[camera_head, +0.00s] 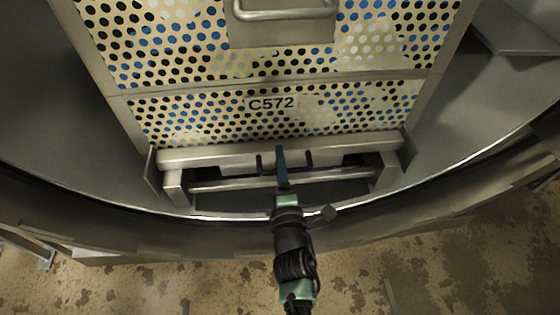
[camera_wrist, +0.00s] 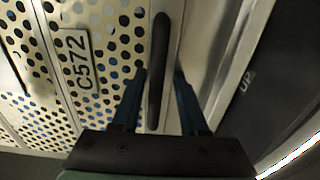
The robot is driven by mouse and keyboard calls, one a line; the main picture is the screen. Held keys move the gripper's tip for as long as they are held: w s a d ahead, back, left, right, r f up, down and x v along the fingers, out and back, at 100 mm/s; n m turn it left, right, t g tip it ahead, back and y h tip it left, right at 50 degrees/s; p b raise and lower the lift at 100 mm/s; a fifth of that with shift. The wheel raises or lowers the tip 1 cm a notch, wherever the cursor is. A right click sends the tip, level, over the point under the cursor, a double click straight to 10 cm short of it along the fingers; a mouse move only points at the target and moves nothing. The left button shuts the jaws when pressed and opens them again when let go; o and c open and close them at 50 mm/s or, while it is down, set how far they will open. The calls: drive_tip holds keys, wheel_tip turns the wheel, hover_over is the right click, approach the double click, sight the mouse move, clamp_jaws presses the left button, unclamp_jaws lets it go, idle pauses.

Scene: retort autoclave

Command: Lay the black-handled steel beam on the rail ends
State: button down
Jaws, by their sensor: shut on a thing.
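The steel beam (camera_head: 215,155) runs left to right along the foot of the perforated crate, seemingly over the two rail ends. The left rail end (camera_head: 176,190) and right rail end (camera_head: 387,174) stick out below it. I cannot tell whether the beam touches them. My gripper (camera_head: 281,158) is at the middle of the beam, shut on its black handle. In the wrist view the black handle (camera_wrist: 158,70) stands between the two blue fingers of my gripper (camera_wrist: 160,76). The fingers partly hide the handle in the head view.
The perforated crate (camera_head: 275,118), labelled C572, stands right behind the beam, with a metal handle (camera_head: 285,10) higher up. The curved vessel rim (camera_head: 440,200) passes below the rails. The wrist view shows a dark surface marked UP (camera_wrist: 262,65) on the right. Stained floor lies in front.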

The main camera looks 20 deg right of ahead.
drive_tip(key=shift+w+r, duration=0.1)
drive_tip(key=shift+r, duration=0.2)
drive_tip(key=shift+c, duration=2.2)
unclamp_jaws()
drive_tip(key=shift+o, duration=0.4)
drive_tip(key=shift+f, duration=0.1)
drive_tip(key=shift+s+f, duration=0.2)
drive_tip(key=shift+f, duration=0.25)
drive_tip(key=p+v, duration=0.2)
drive_tip(key=v, duration=1)
drive_tip(key=shift+s+r, duration=0.4)
drive_tip(key=shift+a, duration=0.1)
